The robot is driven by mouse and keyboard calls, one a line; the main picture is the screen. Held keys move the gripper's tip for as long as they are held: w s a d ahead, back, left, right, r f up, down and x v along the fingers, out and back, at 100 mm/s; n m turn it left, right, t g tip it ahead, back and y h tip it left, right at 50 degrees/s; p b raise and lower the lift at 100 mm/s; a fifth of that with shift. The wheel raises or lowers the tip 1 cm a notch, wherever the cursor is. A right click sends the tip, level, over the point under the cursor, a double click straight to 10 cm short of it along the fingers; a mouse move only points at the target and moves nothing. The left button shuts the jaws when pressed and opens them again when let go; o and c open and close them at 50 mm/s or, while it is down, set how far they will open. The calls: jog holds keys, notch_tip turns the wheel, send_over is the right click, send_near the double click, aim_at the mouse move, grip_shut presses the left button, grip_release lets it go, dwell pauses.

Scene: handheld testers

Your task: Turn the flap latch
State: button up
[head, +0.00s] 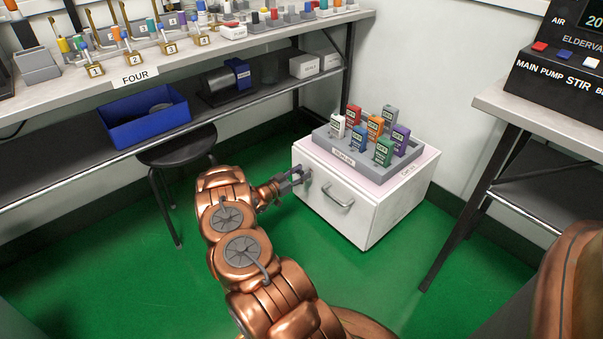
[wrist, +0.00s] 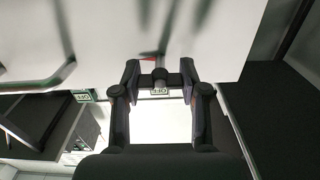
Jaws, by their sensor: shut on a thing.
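The flap latch (wrist: 160,75) is a small dark piece on the white front of the low cabinet (head: 378,222). In the wrist view it sits between the two dark fingers of my gripper (wrist: 160,70), which is shut on it. A small red mark (wrist: 149,59) shows just beside the latch. In the head view my gripper (head: 292,182) is at the upper left of the cabinet front, left of the drawer handle (head: 340,196). The latch is mostly hidden there by the gripper, and its exact angle is hard to tell.
A grey tray (head: 350,159) with several coloured handheld testers stands on the cabinet. A black stool (head: 177,150) is left of my arm under a workbench (head: 300,25). A control-panel bench (head: 490,100) stands at right. Green floor (head: 410,290) is clear in front.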

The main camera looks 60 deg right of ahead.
jog(key=o, duration=1.2)
jog(key=shift+s, duration=0.1)
jog(key=shift+c, duration=0.2)
jog(key=v, duration=1.2)
